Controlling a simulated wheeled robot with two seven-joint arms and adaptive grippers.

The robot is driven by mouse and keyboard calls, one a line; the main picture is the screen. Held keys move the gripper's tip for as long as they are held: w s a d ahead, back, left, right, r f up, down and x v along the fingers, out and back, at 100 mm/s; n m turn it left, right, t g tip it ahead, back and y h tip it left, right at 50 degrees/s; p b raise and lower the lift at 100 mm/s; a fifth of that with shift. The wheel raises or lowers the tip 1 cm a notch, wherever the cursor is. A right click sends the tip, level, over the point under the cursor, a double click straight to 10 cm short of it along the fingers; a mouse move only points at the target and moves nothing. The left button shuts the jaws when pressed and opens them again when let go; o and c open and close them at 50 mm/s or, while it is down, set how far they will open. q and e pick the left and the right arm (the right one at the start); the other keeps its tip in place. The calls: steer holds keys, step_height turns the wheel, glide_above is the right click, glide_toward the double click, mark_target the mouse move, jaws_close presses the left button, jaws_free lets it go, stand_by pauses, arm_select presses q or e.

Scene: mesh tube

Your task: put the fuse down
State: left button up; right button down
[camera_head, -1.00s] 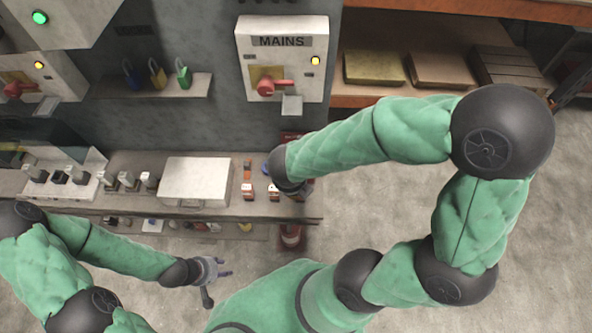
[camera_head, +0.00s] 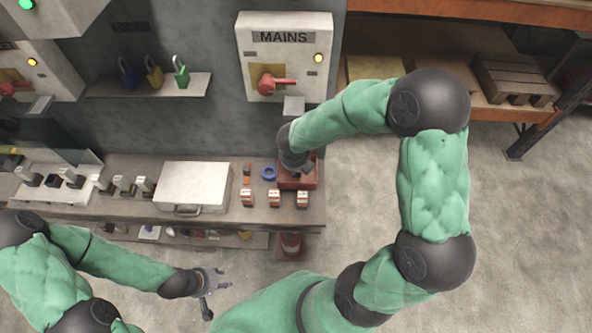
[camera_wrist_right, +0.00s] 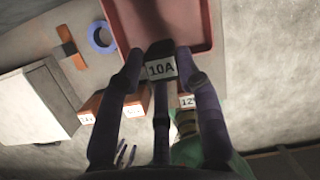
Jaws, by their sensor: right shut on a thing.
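The fuse (camera_wrist_right: 161,68), a dark block with a white "10A" label, is held between the fingertips of my right gripper (camera_wrist_right: 160,56) in the right wrist view. It is over the near edge of a red tray (camera_wrist_right: 160,18); I cannot tell whether it touches the tray. In the head view, my right gripper (camera_head: 304,168) is at the red tray (camera_head: 311,182) on the bench's right end, and the arm partly hides it. The fuse is too hidden to make out there. My left gripper (camera_head: 222,281) is open and empty, in front of the bench.
Small orange, white-labelled boxes (camera_head: 274,198) line the bench front beside the tray. A blue tape roll (camera_head: 268,172) and a white case (camera_head: 195,185) are to the left. The MAINS box (camera_head: 284,55), with a red handle, hangs above. Open floor is to the right.

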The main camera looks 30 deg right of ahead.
steer(key=shift+b+x, duration=0.95)
steer(key=shift+x, duration=1.05)
steer(key=shift+s+a+f, duration=0.1)
steer(key=shift+s, duration=0.05)
steer(key=shift+f, duration=0.15)
steer(key=c, duration=0.8)
jaws_free()
steer(key=shift+c, duration=0.2)
steer(key=shift+r, duration=0.4)
steer(key=p+v, duration=0.4)
steer(key=v, duration=0.7)
steer(key=shift+r+p, duration=0.25)
steer(key=shift+p, duration=0.1)
